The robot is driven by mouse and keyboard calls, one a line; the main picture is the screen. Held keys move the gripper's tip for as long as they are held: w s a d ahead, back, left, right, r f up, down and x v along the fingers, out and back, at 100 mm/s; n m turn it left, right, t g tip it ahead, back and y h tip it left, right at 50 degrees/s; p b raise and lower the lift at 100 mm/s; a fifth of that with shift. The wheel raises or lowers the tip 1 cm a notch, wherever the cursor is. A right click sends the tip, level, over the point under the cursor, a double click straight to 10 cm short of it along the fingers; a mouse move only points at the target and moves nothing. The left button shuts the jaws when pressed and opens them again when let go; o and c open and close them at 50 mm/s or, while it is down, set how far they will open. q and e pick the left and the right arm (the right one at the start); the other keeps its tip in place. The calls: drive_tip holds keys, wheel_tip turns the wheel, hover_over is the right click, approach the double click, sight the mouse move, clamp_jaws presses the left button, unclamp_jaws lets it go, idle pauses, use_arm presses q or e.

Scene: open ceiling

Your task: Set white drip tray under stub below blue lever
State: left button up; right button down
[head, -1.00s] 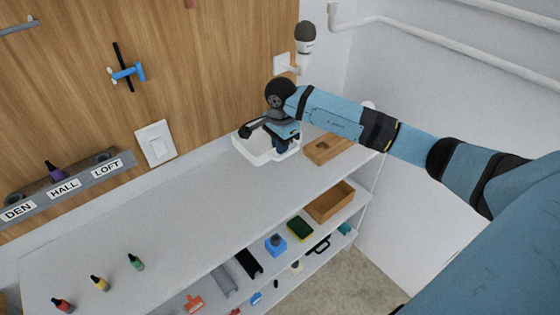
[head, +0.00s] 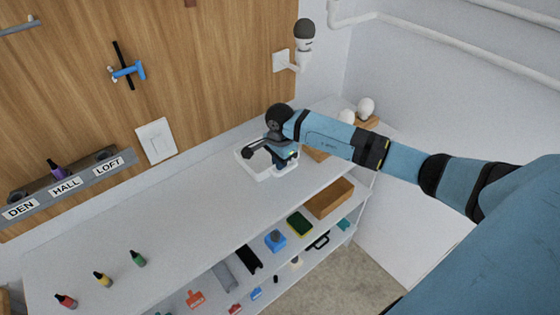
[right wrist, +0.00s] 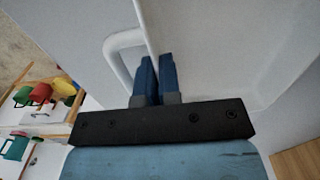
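The white drip tray (head: 262,176) is at the far right part of the grey counter, partly hidden by my right gripper (head: 283,163). In the right wrist view, the gripper's blue fingers (right wrist: 158,62) are close together on the wall of the tray (right wrist: 225,45), next to its white loop handle (right wrist: 112,48). I cannot tell whether the tray touches the counter. The blue lever (head: 127,72) is on the wooden wall at the upper left, with a dark rod across it. A stub below it cannot be made out clearly. My left gripper is out of view.
Small bottles with red (head: 66,301), yellow (head: 103,280) and green (head: 138,259) stand at the counter's near left. A labelled rail (head: 68,188) is on the wall. White bulbs (head: 365,107) stand behind my arm. The lower shelf holds several items. The middle counter is clear.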

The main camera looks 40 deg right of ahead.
drive_tip(key=c, duration=1.3)
unclamp_jaws()
drive_tip(key=shift+c, duration=0.2)
drive_tip(key=shift+r+p, duration=0.35)
wheel_tip(320, 180, up, 12)
drive_tip(key=b, duration=0.1)
drive_tip(key=shift+f+b, duration=0.2)
drive_tip(key=shift+b, duration=0.2)
